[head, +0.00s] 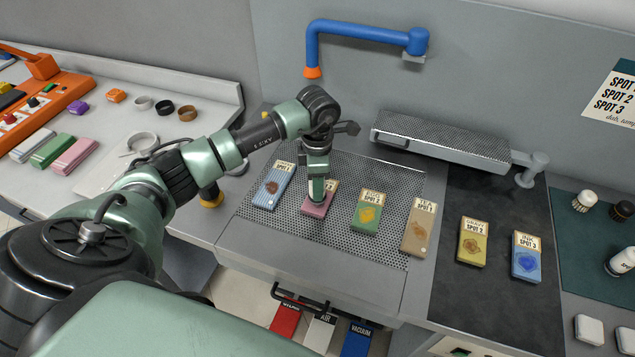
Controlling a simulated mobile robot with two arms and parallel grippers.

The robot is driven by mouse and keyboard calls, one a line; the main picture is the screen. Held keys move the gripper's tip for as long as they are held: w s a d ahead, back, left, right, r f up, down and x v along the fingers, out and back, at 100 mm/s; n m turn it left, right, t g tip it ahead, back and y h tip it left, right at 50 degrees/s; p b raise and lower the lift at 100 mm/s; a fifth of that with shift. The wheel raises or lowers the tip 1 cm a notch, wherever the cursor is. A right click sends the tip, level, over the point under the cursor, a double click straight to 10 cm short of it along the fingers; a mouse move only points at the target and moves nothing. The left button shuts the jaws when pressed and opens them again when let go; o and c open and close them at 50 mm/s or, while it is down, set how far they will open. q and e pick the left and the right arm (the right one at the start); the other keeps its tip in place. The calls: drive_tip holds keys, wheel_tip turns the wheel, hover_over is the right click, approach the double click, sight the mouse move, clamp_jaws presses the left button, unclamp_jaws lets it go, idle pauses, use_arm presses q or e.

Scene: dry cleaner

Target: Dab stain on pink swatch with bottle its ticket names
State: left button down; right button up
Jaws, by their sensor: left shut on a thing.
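The pink swatch (317,211) lies on the perforated board (270,232), between a blue striped swatch and a green one. Its ticket (331,184) is partly covered by my left gripper, so I cannot read it fully. My left gripper (317,194) points straight down over the pink swatch, its fingertips down at it. It appears shut on the swatch; no bottle shows in its jaws. The stain is hidden behind the fingers. My right gripper is out of view.
Ticketed swatches lie close by: blue striped (271,191), green (367,217), tan (419,232), mustard (472,247), blue (526,263). A perforated padded arm (445,140) and a blue pipe (365,32) stand behind. Brushes (586,199) sit at right.

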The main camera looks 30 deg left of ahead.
use_arm(q)
drive_tip(key=shift+f+b, duration=0.5)
idle(0.8)
drive_tip(key=shift+s+f, duration=0.1)
drive_tip(key=shift+f, duration=0.05)
idle(1.4)
drive_tip(key=shift+r+p, duration=0.5)
drive_tip(key=shift+r, duration=0.7)
drive_tip(key=shift+r+p, duration=1.25)
drive_tip(key=shift+r, duration=1.15)
